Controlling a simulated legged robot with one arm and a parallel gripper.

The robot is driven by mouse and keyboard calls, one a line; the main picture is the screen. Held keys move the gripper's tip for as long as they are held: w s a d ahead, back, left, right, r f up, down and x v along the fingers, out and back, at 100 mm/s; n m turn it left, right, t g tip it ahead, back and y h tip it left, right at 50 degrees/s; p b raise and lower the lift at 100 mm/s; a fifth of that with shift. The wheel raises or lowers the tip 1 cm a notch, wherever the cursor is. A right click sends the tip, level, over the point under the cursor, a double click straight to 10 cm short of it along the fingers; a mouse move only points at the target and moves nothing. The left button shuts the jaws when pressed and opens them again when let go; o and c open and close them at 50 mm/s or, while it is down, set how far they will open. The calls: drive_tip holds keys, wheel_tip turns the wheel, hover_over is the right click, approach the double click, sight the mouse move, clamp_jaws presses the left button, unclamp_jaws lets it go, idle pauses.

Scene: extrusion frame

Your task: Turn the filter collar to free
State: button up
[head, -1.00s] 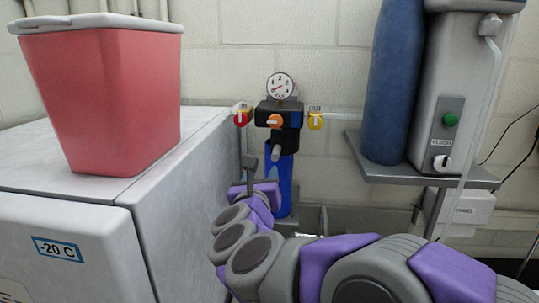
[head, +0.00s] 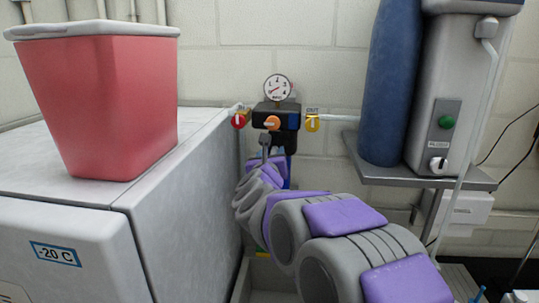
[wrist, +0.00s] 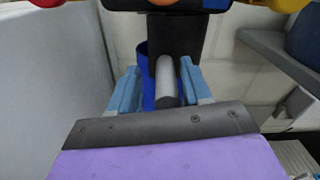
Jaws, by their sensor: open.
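The filter stands against the back wall, with a black head (head: 289,117), a round gauge (head: 278,87) and an orange knob (head: 272,122). Its black collar (wrist: 183,40) fills the top centre of the wrist view, with a grey handle (wrist: 166,78) sticking out toward me. The blue filter bowl (wrist: 148,62) shows below and left of the collar. My gripper (wrist: 160,70) is open, its light blue fingers on either side of the handle. The right finger looks closer to it; I cannot tell whether it touches.
A red valve knob (head: 239,120) and a yellow one (head: 312,122) flank the filter head. A grey freezer (head: 175,190) with a red bin (head: 100,105) stands left. A shelf (head: 425,178) with a blue cylinder (head: 392,85) and a grey unit is at right.

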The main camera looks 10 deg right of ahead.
drive_tip(key=shift+w+d+f, duration=0.1)
drive_tip(key=shift+w+d, duration=0.25)
drive_tip(key=shift+d, duration=0.35)
drive_tip(key=shift+s+d, duration=0.1)
drive_tip(key=shift+s, duration=0.05)
drive_tip(key=shift+a, duration=0.65)
drive_tip(key=c, duration=0.4)
drive_tip(key=shift+c, duration=0.8)
drive_tip(key=shift+d, duration=0.3)
clamp_jaws()
drive_tip(key=shift+a, duration=0.15)
